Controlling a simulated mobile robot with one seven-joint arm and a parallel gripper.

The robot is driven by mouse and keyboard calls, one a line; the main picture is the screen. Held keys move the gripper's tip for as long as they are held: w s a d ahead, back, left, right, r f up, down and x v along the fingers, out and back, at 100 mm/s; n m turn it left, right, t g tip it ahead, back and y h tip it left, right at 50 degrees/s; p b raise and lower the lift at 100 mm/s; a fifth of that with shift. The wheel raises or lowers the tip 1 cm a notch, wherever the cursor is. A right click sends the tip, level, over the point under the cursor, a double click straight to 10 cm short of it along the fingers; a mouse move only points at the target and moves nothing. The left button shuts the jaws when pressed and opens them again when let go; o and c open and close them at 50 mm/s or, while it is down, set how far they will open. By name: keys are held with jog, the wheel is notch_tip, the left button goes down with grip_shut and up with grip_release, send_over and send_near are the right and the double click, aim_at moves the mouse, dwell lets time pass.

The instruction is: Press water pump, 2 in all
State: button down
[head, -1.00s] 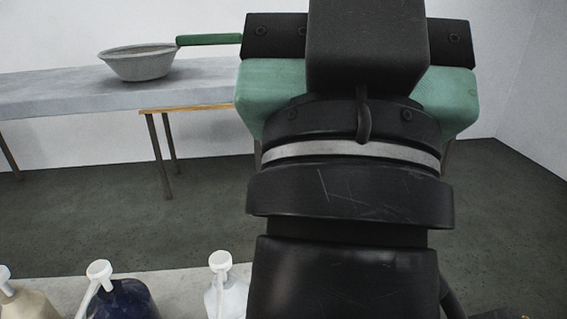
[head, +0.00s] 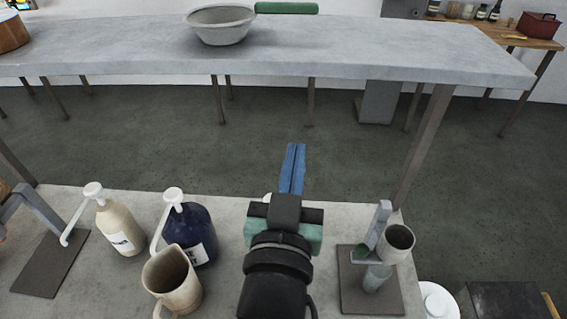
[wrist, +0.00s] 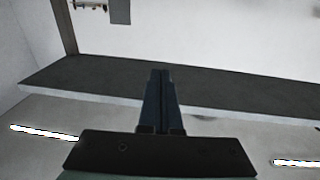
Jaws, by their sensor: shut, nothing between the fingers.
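My gripper (head: 294,150) is shut and empty, its two blue fingers together. It reaches over the near grey worktop, fingertips pointing away past the worktop's far edge. It also shows in the wrist view (wrist: 160,72). A cream bottle (head: 121,230) and a dark blue bottle (head: 205,235), each with a white pump head, stand upright left of my gripper. A small white part (head: 268,197) peeks out beside my gripper where it hides what is behind. I cannot read which pump is the water pump. No contact with a pump is visible.
A beige pitcher (head: 174,281) stands in front of the blue bottle. A stand with a cup (head: 398,239) is right of my gripper. A white-lidded container (head: 437,300) stands lower right.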

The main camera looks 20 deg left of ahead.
jog(key=s+a+f+g, duration=0.1)
jog(key=f, duration=0.2)
jog(key=s+f+g+p, duration=0.1)
jog(key=s+f, duration=0.1)
jog(key=f, duration=0.1)
jog(key=s+a+f+n+g+p, duration=0.1)
jog(key=s+f, duration=0.1)
jog(key=f, duration=0.2)
jog(key=shift+s+a+g, duration=0.2)
jog(key=shift+a+g, duration=0.1)
jog(key=shift+w, duration=0.1)
jog(key=p+x, duration=0.3)
jog(key=x, duration=0.6)
jog(key=shift+w+a+r, duration=0.1)
jog(key=shift+w+a, duration=0.1)
jog(key=shift+w, duration=0.1)
notch_tip(320, 180, down, 3)
jog(key=shift+w+r+p, duration=0.15)
jog(key=shift+r+p, duration=0.05)
jog(key=shift+p, duration=0.15)
jog(key=shift+f, duration=0.85)
